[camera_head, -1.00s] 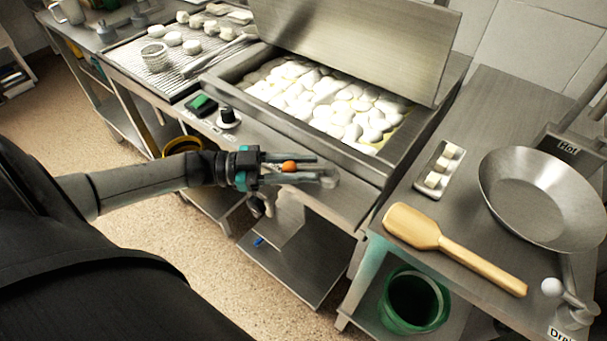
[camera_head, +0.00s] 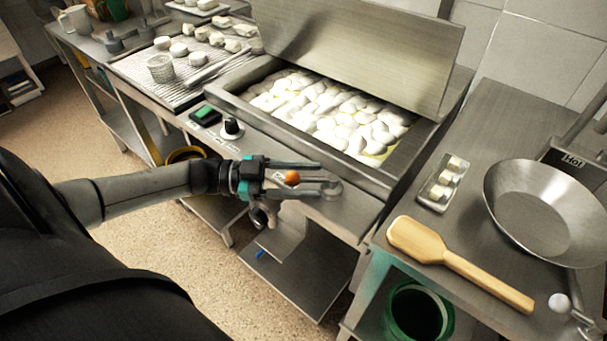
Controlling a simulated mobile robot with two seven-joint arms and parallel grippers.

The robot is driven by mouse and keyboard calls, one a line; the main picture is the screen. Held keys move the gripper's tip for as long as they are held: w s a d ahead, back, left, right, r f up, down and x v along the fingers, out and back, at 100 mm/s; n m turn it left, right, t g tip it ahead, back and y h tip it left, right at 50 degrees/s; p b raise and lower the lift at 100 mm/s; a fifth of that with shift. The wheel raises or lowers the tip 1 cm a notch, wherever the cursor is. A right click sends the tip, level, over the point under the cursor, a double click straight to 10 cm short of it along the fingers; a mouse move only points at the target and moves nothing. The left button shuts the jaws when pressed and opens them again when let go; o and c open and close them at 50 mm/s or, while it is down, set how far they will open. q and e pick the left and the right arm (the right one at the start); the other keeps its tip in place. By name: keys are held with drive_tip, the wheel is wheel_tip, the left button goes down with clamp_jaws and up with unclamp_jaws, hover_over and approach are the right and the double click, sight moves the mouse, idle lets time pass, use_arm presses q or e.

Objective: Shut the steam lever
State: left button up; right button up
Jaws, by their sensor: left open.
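An orange ball knob (camera_head: 291,178), which looks like the steam lever's end, shows at the front panel of the steel vat (camera_head: 385,181). A small label, partly covered, is beside it. My left gripper (camera_head: 323,178) is open, its fingers pointing right along the panel. In the picture the knob lies between the two fingers; I cannot tell whether they touch it. The lever's shaft is mostly hidden by the gripper. My right gripper is not in view.
The vat holds many white pieces under a raised lid (camera_head: 365,45). A black dial (camera_head: 232,128) and a green display (camera_head: 205,115) sit left of the gripper. On the right bench are a wooden paddle (camera_head: 455,260), a metal pan (camera_head: 545,210) and a small tray (camera_head: 432,196).

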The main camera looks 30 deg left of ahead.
use_arm(q)
drive_tip(key=v, duration=1.5)
drive_tip(key=shift+a, duration=0.15)
drive_tip(key=shift+s, duration=0.1)
